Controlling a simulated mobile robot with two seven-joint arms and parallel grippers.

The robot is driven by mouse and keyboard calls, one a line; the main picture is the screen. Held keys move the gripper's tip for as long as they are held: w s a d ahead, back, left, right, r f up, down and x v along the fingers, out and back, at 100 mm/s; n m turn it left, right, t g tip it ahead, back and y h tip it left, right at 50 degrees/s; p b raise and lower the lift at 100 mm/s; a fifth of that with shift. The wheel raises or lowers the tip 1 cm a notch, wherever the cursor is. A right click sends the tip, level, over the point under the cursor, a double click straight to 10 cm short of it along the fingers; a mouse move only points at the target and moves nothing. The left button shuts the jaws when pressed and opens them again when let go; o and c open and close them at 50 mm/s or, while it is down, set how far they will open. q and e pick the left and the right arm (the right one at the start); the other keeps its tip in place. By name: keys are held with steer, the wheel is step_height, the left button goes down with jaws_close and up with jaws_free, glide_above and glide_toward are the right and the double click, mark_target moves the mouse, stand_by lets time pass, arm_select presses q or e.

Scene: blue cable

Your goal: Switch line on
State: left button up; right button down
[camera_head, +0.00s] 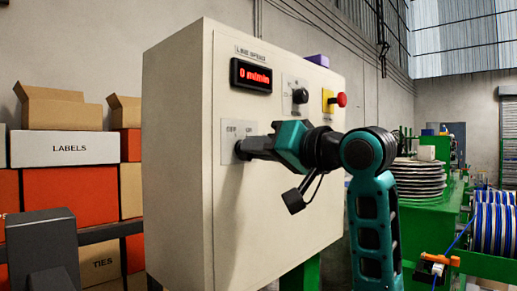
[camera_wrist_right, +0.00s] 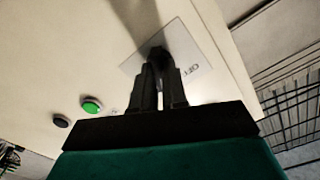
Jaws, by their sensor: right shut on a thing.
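The cream control cabinet (camera_head: 180,150) stands in the middle of the head view. Its red display (camera_head: 251,76) under "LINE SPEED" reads 0 m/min. A pale switch plate (camera_head: 230,130) marked OFF and ON is on its front. My right gripper (camera_head: 243,150) reaches in from the right to this plate. In the right wrist view, the fingers (camera_wrist_right: 158,70) are closed around the dark switch knob (camera_wrist_right: 156,51), beside the OFF label on the plate (camera_wrist_right: 195,55). The fingers and the head view angle mostly hide the knob, so its exact setting is unclear. My left gripper is not in view.
A black knob (camera_head: 300,96) and a red button on a yellow base (camera_head: 341,99) sit higher on the cabinet. A green button (camera_wrist_right: 91,104) and a black button (camera_wrist_right: 60,121) show in the wrist view. Boxes (camera_head: 65,148) are stacked left; blue-white spools (camera_head: 494,228) stand right.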

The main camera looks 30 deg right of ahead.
stand_by(0.6)
steer(key=c, duration=1.2)
jaws_free()
steer(key=shift+o, duration=0.2)
steer(key=b+v, duration=0.1)
steer(key=v, duration=1.2)
steer(key=shift+b, duration=0.4)
